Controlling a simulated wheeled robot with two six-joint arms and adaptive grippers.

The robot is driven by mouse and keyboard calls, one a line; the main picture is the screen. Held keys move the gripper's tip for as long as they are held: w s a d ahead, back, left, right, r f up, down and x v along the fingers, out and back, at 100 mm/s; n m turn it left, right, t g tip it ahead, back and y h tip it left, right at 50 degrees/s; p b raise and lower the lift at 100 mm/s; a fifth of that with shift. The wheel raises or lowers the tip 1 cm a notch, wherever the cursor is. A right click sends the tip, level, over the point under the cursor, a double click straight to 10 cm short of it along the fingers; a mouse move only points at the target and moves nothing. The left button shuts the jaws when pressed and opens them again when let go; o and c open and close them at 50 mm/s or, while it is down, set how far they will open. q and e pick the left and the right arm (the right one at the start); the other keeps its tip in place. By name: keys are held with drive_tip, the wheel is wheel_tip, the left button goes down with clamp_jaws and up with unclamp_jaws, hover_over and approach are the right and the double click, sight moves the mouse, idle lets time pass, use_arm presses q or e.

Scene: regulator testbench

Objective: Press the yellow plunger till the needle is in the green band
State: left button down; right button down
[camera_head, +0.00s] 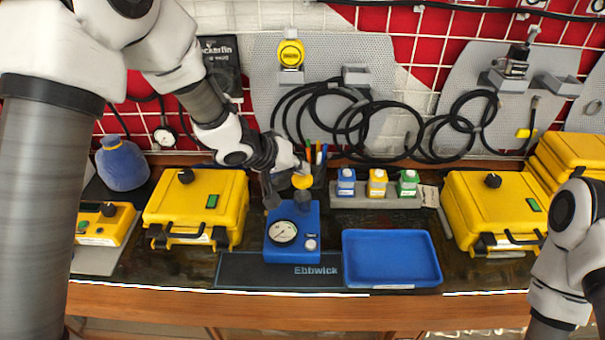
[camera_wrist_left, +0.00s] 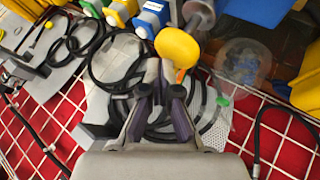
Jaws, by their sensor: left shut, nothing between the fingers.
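The blue regulator (camera_head: 310,218) stands on the bench with a round white gauge (camera_head: 283,232) on its front. The gauge is too small to read the needle or the green band. The yellow plunger (camera_head: 302,182) sits upright on top, at the back. My left gripper (camera_head: 300,169) is shut and empty, close at the plunger's cap. In the left wrist view the yellow plunger (camera_wrist_left: 178,47) lies just beyond the closed fingertips (camera_wrist_left: 162,74); I cannot tell whether they touch. At the right only links of my right arm show; its gripper is out of view.
A blue tray (camera_head: 391,277) lies right of the regulator, and a dark mat (camera_head: 240,271) lies in front. Small bottles stand in a grey rack (camera_head: 350,201) behind the tray. Yellow cases (camera_head: 222,200) (camera_head: 497,208) stand on both sides. Hoses (camera_head: 345,120) hang on the wall.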

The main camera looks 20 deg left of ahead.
sight(300, 177)
use_arm(q)
drive_tip(key=shift+f+b, duration=0.5)
drive_tip(key=shift+f, duration=0.65)
idle(0.6)
drive_tip(key=shift+r, duration=0.15)
drive_tip(key=shift+r+p, duration=1.9)
drive_tip(key=shift+p, duration=0.8)
wheel_tip(300, 177, up, 5)
drive_tip(key=p, duration=0.6)
drive_tip(key=shift+r, duration=0.1)
idle(0.6)
